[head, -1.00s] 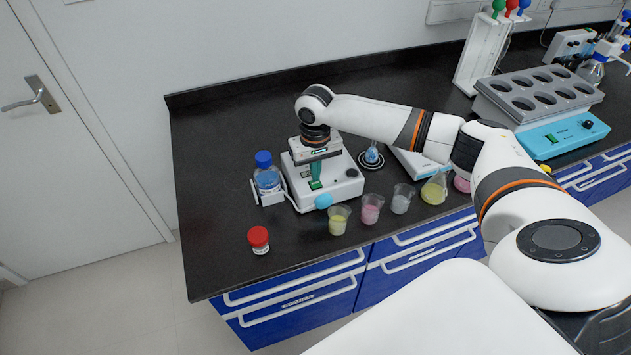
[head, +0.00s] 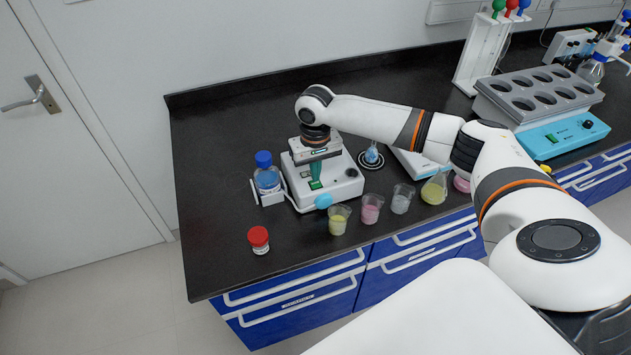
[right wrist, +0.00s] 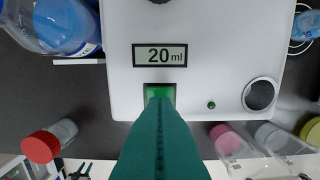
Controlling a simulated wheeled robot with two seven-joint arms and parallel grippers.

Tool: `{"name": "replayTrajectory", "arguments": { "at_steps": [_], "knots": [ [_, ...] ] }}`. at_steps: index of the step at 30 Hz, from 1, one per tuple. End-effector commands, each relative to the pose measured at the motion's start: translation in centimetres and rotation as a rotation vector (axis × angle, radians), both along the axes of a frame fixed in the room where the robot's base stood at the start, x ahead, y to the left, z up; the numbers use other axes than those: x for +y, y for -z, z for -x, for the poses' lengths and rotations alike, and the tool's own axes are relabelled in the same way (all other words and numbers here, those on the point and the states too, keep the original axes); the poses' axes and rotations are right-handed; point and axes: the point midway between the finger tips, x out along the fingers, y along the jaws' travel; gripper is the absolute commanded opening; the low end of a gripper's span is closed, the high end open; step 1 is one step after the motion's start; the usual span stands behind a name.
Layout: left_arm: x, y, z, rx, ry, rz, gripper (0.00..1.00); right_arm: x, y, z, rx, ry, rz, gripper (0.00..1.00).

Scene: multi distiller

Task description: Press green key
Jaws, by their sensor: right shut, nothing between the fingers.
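The green key (right wrist: 154,90) is set in the front of a white dosing machine (right wrist: 210,70), just below a display reading "20 ml". In the head view, the key (head: 315,185) shows on the front of the machine (head: 345,188). My right gripper (head: 316,176) points down over it with its green fingers shut and empty. In the right wrist view, the fingertips (right wrist: 159,103) overlap the lower part of the key. I cannot tell whether they touch it. My left gripper is not in view.
A blue-capped bottle (head: 266,178) stands left of the machine. A red-capped jar (head: 258,240) stands at the front left. Several cups, such as the yellow one (head: 339,220), line the front edge.

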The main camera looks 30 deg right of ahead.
Motion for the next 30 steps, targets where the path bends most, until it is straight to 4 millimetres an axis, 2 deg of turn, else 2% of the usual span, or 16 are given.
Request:
{"name": "replayTrajectory", "arguments": {
  "at_steps": [30],
  "knots": [
    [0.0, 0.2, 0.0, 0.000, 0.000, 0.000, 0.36, 0.0, 1.6, 0.0, 0.000, 0.000, 0.000, 0.00]
  ]
}}
